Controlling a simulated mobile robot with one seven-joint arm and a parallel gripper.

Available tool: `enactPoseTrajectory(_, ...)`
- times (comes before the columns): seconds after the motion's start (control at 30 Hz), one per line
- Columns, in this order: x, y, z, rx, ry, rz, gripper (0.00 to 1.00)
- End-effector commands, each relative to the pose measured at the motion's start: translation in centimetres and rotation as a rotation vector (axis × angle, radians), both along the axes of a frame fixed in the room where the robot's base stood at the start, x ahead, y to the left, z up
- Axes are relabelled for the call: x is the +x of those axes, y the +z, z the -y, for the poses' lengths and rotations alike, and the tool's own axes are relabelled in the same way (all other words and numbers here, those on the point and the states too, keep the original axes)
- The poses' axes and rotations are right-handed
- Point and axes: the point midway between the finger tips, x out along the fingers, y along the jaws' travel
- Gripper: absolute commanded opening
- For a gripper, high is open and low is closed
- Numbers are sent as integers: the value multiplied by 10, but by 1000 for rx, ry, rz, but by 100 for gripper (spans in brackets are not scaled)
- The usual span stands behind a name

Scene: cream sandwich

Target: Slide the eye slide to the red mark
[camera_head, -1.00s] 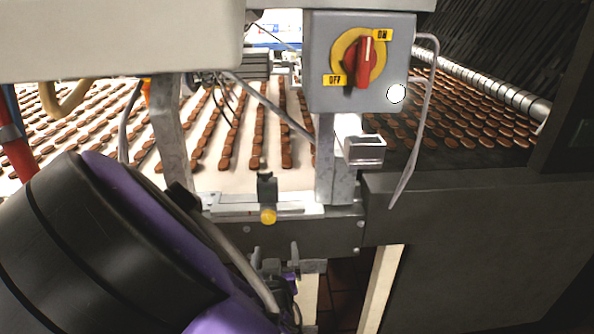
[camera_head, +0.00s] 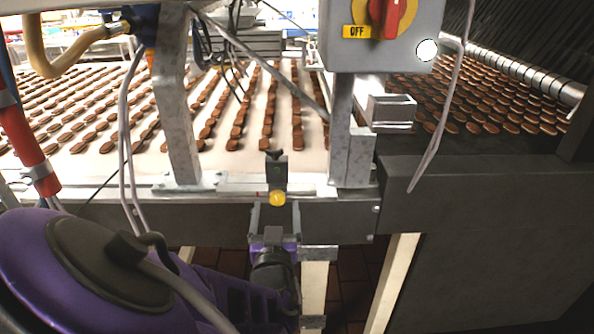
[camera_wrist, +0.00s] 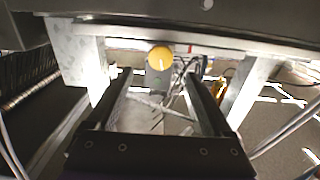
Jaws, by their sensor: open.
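The eye slide (camera_head: 276,168) is a small dark grey block with a yellow knob (camera_head: 277,198) on its front. It sits on the pale metal rail (camera_head: 238,191) at the conveyor's front edge. My gripper (camera_head: 275,208) is open just below and in front of the knob, with one finger on each side. In the wrist view, the knob (camera_wrist: 161,57) and the slide's grey body (camera_wrist: 158,82) show between and beyond the two fingers of my gripper (camera_wrist: 158,82). I cannot make out contact.
A grey switch box (camera_head: 340,45) with a red handle hangs above right. Metal posts (camera_head: 178,120) stand at both sides of the rail. Loose cables (camera_head: 125,140) hang at left. Rows of brown biscuits (camera_head: 266,110) lie on the white belt behind.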

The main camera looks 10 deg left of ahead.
Motion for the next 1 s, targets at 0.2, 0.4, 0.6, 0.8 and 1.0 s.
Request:
enactPoseTrajectory(0.2, 48, 0, -11, -1, -2, 2, 85)
enactPoseTrajectory(0.4, 82, 0, -19, -2, 0, 0, 85)
enactPoseTrajectory(0.6, 99, 0, -24, 0, 0, -1, 85)
enactPoseTrajectory(0.8, 102, 0, -24, 0, 0, -1, 85)
enactPoseTrajectory(1.0, 102, 0, -24, 0, 0, -1, 72)
